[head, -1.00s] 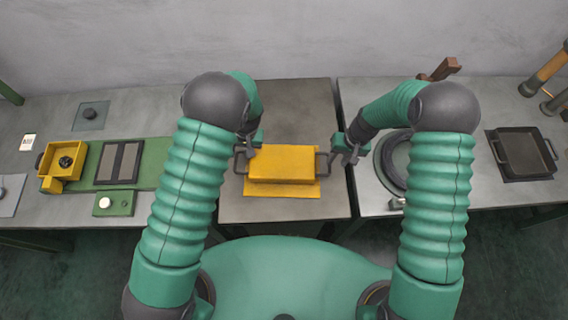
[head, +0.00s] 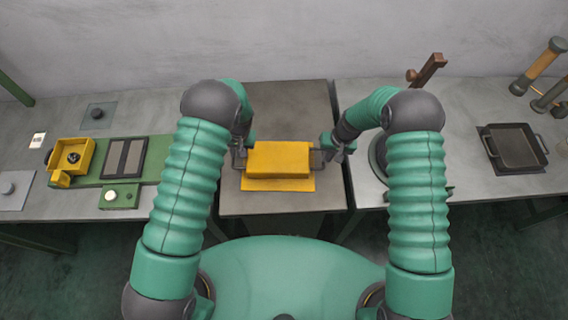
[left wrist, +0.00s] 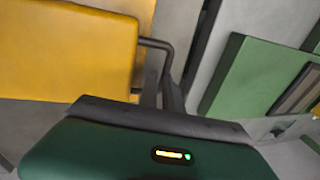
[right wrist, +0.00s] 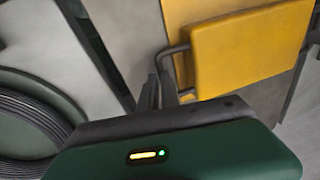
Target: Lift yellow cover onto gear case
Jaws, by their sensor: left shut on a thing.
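The yellow cover (head: 279,159) is a block with a dark handle at each end, over a flat yellow plate (head: 278,185) on the middle table. I cannot tell whether they touch. My left gripper (head: 240,154) is shut on the cover's left handle, also visible in the left wrist view (left wrist: 160,44). My right gripper (head: 335,152) is at the right handle (right wrist: 172,52), its fingers beside or around it; its closure is unclear. A small open yellow case (head: 85,150) with a dark round part inside, seemingly the gear case, is on the left table.
On the right table are a round dark ring (head: 378,160), partly hidden by my arm, and a black pan (head: 515,147). The middle table is clear behind the cover.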

